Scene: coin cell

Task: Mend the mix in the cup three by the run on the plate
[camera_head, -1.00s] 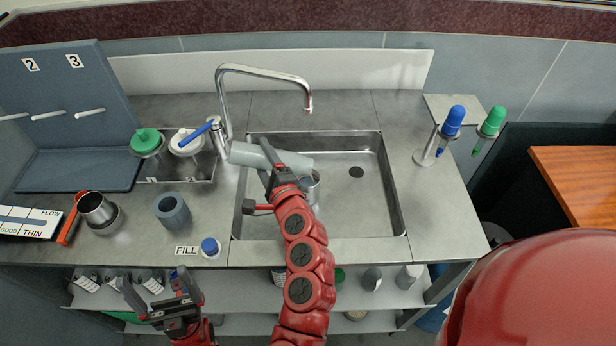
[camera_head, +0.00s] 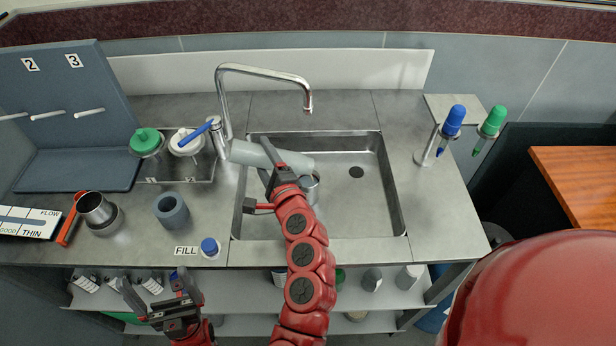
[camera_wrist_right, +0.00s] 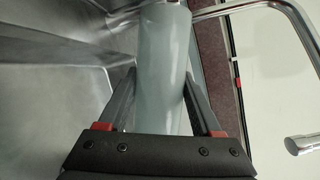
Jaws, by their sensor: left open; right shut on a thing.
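My right gripper (camera_head: 272,170) is shut on a pale grey-blue cylinder (camera_head: 285,158), held lying sideways over the left side of the sink. The cylinder fills the space between the fingers in the right wrist view (camera_wrist_right: 165,60). A round metal thing (camera_head: 313,188), partly hidden by the gripper, shows below its right end. My left gripper (camera_head: 160,297) is open and empty in front of the counter. A metal cup (camera_head: 97,207) stands at the left of the counter. The plate (camera_head: 25,222) with FLOW, GOOD and THIN marks lies at far left. No number shows on any cup.
The sink (camera_head: 360,210) is mostly empty, with a tap (camera_head: 265,70) behind. Green- and white-lidded jars (camera_head: 147,141) stand behind. Blue and green droppers (camera_head: 452,122) hang right.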

